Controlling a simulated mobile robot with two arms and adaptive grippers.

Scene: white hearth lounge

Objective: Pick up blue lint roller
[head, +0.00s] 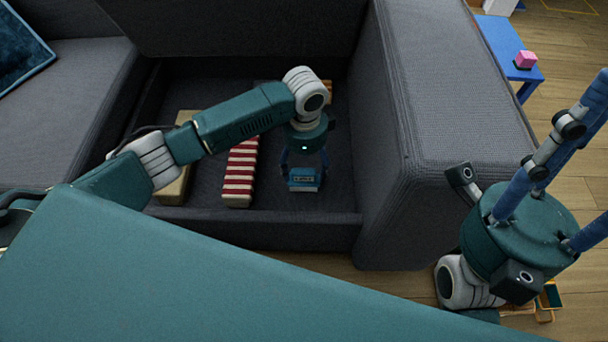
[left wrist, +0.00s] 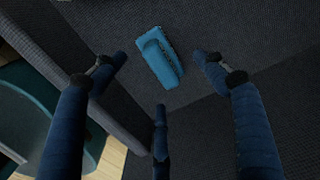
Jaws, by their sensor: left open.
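The blue lint roller (head: 303,180) lies on the dark floor of the open sofa compartment, near its front board. It is a small blue block-like thing in the head view. In the left wrist view the lint roller (left wrist: 160,58) lies tilted, ahead of the fingers. My left gripper (head: 305,163) points down over it. In the left wrist view the gripper (left wrist: 159,62) has its fingers spread, with the roller showing in the gap between two fingertips and nothing held. My right gripper (head: 585,165) is at the right edge, its fingertips cut off by the frame.
A red-and-white striped thing (head: 240,172) lies left of the roller in the compartment. A tan block (head: 174,188) lies farther left, partly behind my arm. The sofa armrest (head: 440,110) rises on the right. A blue table (head: 505,50) with a pink block (head: 525,59) stands beyond.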

